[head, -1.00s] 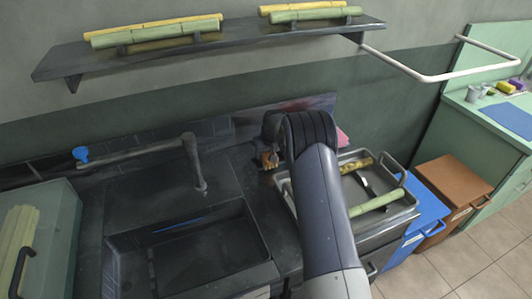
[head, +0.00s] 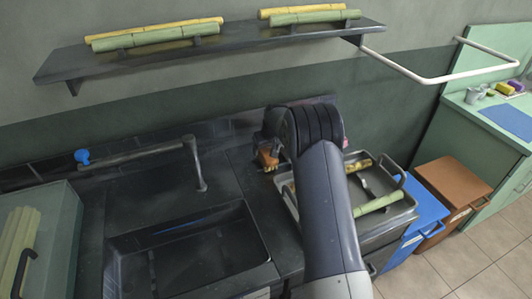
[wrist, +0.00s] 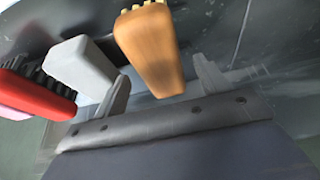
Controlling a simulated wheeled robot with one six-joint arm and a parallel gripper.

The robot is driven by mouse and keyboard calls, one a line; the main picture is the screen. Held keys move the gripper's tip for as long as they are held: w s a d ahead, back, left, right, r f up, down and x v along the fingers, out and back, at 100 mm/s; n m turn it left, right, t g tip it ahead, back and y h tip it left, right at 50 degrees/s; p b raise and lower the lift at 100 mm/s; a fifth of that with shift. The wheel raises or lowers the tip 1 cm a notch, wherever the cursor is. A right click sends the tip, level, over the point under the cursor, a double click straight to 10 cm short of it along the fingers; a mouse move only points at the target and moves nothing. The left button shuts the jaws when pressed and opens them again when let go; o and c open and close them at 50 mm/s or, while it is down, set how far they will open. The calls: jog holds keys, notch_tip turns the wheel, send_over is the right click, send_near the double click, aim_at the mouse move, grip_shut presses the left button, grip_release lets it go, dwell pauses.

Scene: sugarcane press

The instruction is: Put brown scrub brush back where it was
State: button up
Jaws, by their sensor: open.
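In the head view an orange-brown piece, likely this brush (head: 267,157), shows on the dark counter just left of my arm. My fingers are hidden there behind the arm.
A white brush-like piece (wrist: 80,66) and a red brush (wrist: 36,97) lie close left of the brown one. A metal tray (head: 402,207) with cane pieces stands right of my arm. The sink (head: 190,250) and faucet (head: 193,165) are to the left.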

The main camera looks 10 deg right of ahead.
jog(key=b+v, duration=0.1)
jog(key=v, duration=0.8)
